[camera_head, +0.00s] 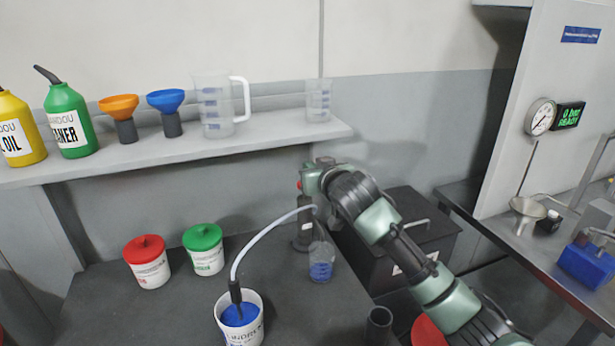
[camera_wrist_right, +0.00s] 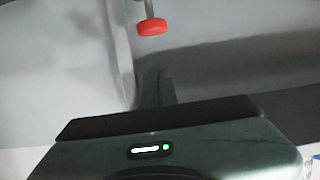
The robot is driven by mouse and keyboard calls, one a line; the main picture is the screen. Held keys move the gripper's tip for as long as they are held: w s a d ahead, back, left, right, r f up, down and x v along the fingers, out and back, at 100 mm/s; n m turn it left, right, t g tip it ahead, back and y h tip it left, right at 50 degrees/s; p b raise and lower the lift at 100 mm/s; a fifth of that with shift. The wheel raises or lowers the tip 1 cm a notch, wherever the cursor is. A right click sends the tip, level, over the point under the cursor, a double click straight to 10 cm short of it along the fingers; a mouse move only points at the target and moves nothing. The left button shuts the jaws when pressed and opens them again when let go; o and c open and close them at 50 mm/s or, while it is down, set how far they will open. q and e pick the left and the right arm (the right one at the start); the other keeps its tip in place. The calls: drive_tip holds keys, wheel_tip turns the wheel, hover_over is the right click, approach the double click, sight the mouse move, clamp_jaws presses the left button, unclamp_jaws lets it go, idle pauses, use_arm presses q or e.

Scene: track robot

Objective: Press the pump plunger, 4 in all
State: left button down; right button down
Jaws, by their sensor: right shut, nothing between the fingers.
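The pump (camera_head: 304,232) stands upright at the back of the dark bench, partly hidden by my right arm. Its red plunger knob (camera_head: 300,186) shows just left of my right gripper (camera_head: 311,178). The red knob (camera_wrist_right: 152,26) also shows at the top of the right wrist view, beyond the shut fingers (camera_wrist_right: 157,90), with a gap in the picture. I cannot tell the exact height between them. A pale hose (camera_head: 258,238) runs from the pump to a white tub (camera_head: 240,334) of blue liquid. A clear beaker (camera_head: 321,257) with blue liquid stands beside the pump. My left gripper is out of view.
Red-lidded (camera_head: 149,268) and green-lidded (camera_head: 206,256) tubs stand on the left of the bench. The shelf (camera_head: 180,150) above holds bottles, funnels and measuring jugs. A dark box (camera_head: 415,235) stands behind my right arm. A dark cylinder (camera_head: 379,325) is at the front.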

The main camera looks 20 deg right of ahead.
drive_tip(key=shift+w+f+p, duration=0.2)
drive_tip(key=shift+w+f, duration=0.15)
drive_tip(key=shift+f, duration=0.4)
drive_tip(key=shift+w+f+p, duration=0.2)
drive_tip(key=shift+w+f, duration=0.2)
drive_tip(key=shift+f, duration=0.4)
drive_tip(key=shift+w+f+p, duration=0.2)
drive_tip(key=shift+w+f, duration=0.15)
drive_tip(key=shift+f, duration=0.4)
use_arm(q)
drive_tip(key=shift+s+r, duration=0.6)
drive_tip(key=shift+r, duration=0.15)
use_arm(e)
wheel_tip(320, 180, down, 3)
drive_tip(key=shift+f+b, duration=0.1)
drive_tip(key=shift+b, duration=0.7)
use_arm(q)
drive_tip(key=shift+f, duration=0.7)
use_arm(e)
drive_tip(key=shift+f, duration=0.15)
